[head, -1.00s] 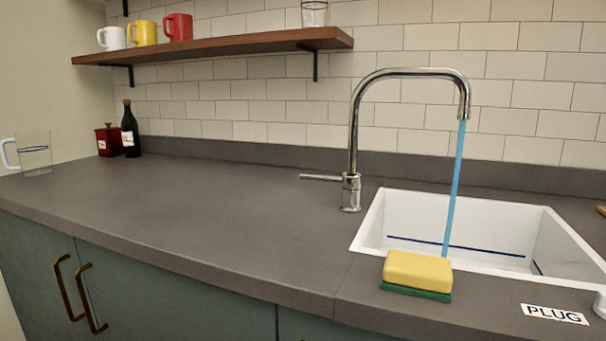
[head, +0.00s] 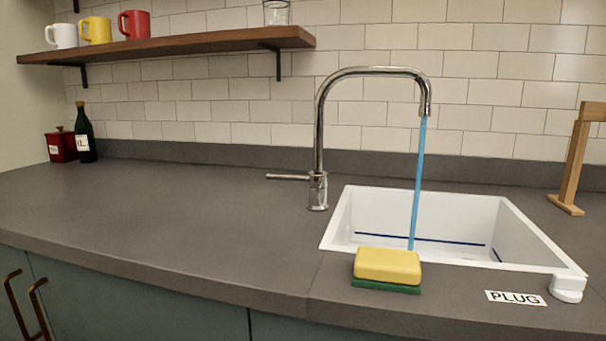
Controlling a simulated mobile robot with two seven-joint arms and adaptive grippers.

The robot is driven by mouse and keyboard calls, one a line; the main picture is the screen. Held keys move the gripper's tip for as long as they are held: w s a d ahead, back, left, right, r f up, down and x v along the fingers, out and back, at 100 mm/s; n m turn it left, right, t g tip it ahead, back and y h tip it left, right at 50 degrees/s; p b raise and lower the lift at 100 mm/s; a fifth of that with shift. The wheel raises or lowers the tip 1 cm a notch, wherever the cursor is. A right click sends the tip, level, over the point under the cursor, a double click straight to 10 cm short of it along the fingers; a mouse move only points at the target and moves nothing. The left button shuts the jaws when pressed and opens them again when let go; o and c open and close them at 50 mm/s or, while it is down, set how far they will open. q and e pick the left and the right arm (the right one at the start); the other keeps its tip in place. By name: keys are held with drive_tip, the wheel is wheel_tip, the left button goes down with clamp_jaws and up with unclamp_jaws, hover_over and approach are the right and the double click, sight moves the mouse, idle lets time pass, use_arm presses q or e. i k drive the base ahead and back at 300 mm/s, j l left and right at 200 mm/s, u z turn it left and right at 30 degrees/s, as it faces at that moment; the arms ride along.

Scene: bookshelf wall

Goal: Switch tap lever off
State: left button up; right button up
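The chrome tap (head: 319,140) stands on the counter at the back left of the sink, its spout arching to the right. Its lever (head: 287,177) sticks out level to the left from the base. A blue stream of water (head: 418,185) runs from the spout down into the white sink (head: 340,222). Neither of my grippers shows in the head view.
A yellow and green sponge (head: 387,266) lies at the sink's front left. A PLUG label (head: 515,297) and a white plug (head: 568,287) are at the front right. A wooden stand (head: 572,165) is behind right. A shelf (head: 180,45) holds mugs.

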sight(314, 180)
drive_tip(key=k+j, duration=0.1)
drive_tip(key=j, duration=0.25)
drive_tip(key=k+j, duration=0.15)
drive_tip(key=j, duration=0.15)
drive_tip(key=k+j, duration=0.1)
drive_tip(key=j, duration=0.25)
drive_tip(key=k+j, duration=0.15)
drive_tip(key=j, duration=0.15)
